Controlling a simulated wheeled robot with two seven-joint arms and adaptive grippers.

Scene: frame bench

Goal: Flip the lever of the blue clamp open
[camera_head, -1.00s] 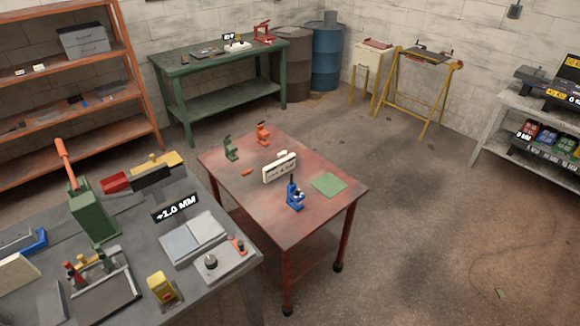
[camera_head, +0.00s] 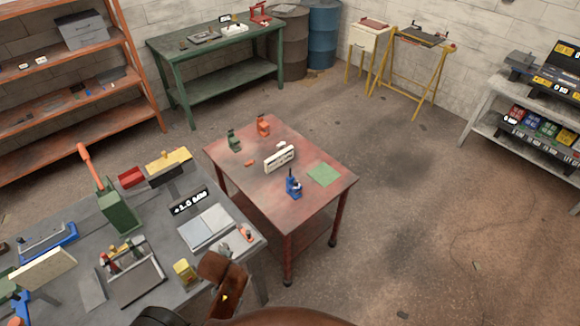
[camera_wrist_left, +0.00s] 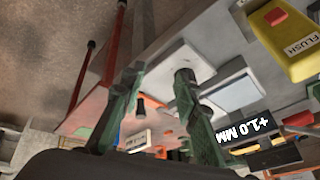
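The blue clamp (camera_head: 293,187) stands on the red table (camera_head: 262,182), near its front right part, beside a green mat. A dark part rises at its top; it is too small to tell how the lever sits. My left gripper (camera_wrist_left: 157,78) shows in the left wrist view as two green fingers spread apart with nothing between them. It is apart from the clamp. A small blue patch (camera_wrist_left: 116,140) behind the left finger may be the clamp. My right gripper is not in view.
A green clamp (camera_head: 234,143), an orange clamp (camera_head: 263,126) and a white sign block (camera_head: 279,158) share the red table with the green mat (camera_head: 324,174). A cluttered grey bench (camera_head: 95,215) stands at the left. The floor right of the red table is clear.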

